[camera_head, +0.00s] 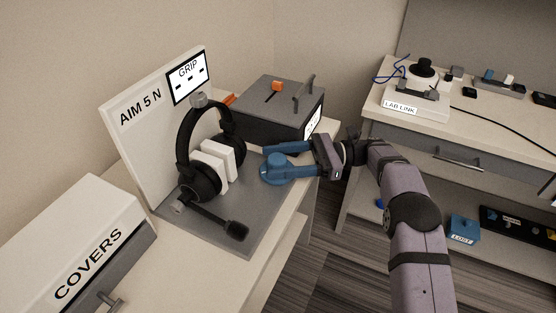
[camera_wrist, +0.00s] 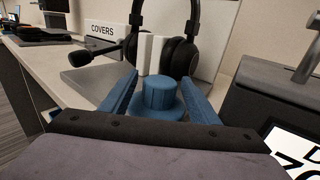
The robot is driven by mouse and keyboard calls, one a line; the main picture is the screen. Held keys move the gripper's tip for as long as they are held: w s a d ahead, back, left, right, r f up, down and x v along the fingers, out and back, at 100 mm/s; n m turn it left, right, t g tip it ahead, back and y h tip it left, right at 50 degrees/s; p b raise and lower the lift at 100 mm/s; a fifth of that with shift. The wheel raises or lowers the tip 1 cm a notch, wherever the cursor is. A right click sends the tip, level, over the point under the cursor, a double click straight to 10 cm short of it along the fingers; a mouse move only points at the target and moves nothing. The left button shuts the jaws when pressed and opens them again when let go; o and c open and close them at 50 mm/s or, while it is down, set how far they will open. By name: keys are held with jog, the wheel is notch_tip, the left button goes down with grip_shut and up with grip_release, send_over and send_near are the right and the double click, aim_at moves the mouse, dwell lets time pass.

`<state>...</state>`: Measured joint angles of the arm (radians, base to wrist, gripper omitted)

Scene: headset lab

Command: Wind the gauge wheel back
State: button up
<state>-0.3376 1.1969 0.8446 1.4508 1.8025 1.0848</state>
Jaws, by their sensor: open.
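The blue gauge wheel (camera_head: 276,169) is a round stepped knob at the right edge of the grey headset stand plate (camera_head: 244,213). It also shows in the wrist view (camera_wrist: 160,97), between my fingers. My gripper (camera_head: 268,159) has blue fingers and is open, one finger on each side of the wheel. I cannot tell whether either finger touches it. A black headset (camera_head: 187,150) stands beyond the wheel, its cups around white blocks (camera_head: 214,163). A panel (camera_head: 140,135) behind reads "AIM 5 N"; its "GRIP" display (camera_head: 190,76) shows only dashes.
A grey box (camera_head: 262,122) with an orange lever (camera_head: 277,87) and a handle stands close behind my gripper. A COVERS box (camera_head: 75,245) sits at front left. The headset's microphone boom (camera_head: 236,231) reaches over the plate. A second bench (camera_head: 465,140) is at right.

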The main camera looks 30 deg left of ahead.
jog(key=shift+w+d, duration=0.1)
jog(key=shift+b+v, duration=0.35)
jog(key=shift+v, duration=3.2)
jog(key=shift+r, duration=0.1)
